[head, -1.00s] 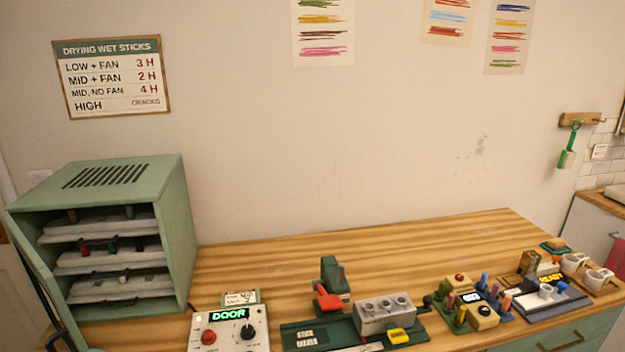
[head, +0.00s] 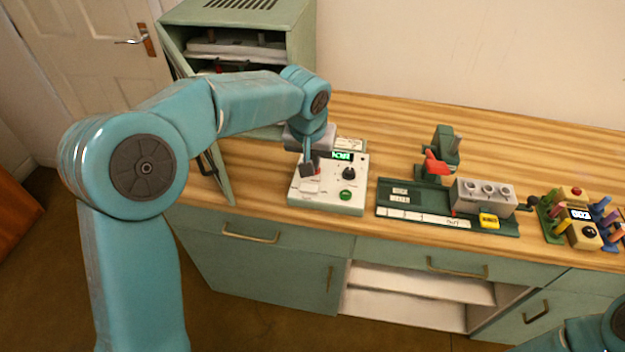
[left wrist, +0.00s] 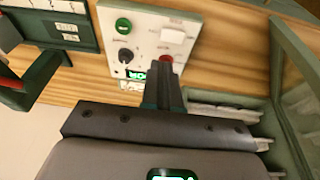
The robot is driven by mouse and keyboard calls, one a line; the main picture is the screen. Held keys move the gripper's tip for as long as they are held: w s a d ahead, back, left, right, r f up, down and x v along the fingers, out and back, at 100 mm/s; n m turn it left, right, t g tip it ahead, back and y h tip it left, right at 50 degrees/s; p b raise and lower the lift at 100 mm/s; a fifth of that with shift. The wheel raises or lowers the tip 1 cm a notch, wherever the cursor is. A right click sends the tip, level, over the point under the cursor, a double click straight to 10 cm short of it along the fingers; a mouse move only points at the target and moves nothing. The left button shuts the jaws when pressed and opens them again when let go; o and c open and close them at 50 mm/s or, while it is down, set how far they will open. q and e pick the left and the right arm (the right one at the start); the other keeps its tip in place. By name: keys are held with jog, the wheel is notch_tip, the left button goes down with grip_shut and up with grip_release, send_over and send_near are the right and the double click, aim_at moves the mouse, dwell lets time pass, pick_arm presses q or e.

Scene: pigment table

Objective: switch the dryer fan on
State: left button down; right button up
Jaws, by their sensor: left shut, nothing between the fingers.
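The dryer's white control box (head: 328,203) stands on the table's front left. It has a lit green display (head: 342,156), a black knob (head: 348,173), a green button (head: 347,195) and a pale switch (head: 310,187). The switch also shows in the left wrist view (left wrist: 173,35), with a red button (left wrist: 165,58) beside it. My left gripper (head: 309,170) is shut and empty, pointing down over the box's left side. Its fingertips (left wrist: 163,75) are by the red button; I cannot tell whether they touch. My right gripper is out of view.
The green dryer (head: 300,45) stands behind, partly hidden by my left arm, its door (head: 215,170) open at the box's left. A green tray with a grey block (head: 485,200) is to the right. Some bare wood lies between box and tray.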

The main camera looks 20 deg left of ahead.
pick_arm(q)
jog(key=shift+w+a+r, duration=0.1)
jog(key=shift+a+r, duration=0.15)
jog(key=shift+r, duration=0.3)
jog(key=shift+a+r, duration=0.25)
jog(key=shift+r, duration=0.3)
jog(key=shift+f, duration=0.1)
jog(key=p, duration=0.2)
send_near(313, 187)
jog(key=x, duration=0.5)
jog(key=shift+w+f, duration=0.15)
jog(key=shift+f, duration=0.6)
